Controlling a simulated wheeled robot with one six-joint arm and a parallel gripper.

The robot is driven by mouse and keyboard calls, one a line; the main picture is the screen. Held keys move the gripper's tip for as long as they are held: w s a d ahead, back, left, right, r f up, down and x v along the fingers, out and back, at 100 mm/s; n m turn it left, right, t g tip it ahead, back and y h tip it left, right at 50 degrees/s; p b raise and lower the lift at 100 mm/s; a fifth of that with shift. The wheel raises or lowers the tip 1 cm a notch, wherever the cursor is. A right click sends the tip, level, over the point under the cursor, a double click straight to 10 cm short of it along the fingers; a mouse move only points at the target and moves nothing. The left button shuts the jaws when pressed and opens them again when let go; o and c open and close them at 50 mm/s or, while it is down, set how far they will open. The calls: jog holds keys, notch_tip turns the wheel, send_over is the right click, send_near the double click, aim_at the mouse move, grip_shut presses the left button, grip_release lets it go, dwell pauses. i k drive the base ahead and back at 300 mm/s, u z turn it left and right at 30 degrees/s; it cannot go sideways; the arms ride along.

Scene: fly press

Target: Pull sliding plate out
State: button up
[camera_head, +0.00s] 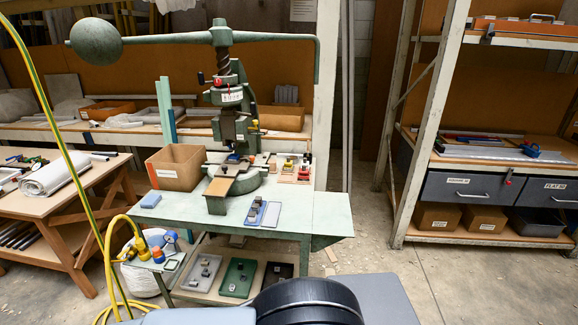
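A green fly press (228,100) stands on a pale green table (170,219), with a long horizontal arm and a round ball weight (96,40) at its left end. A narrow tan plate (219,187) lies on a green slide at the front of the press base and points toward me; it looks like the sliding plate. Its rear end runs in under the press head, where a small blue part (233,158) shows. How far the plate is out is hard to tell. My gripper is not in view; only dark, rounded parts of my own body show at the bottom.
A cardboard box (177,167) stands left of the press. Yellow hoses (107,245) hang at left. The table's front right is clear.

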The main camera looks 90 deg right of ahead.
aim_at(226, 170)
jog(key=z, duration=2.3)
jog(key=i, duration=1)
jog(key=z, duration=0.05)
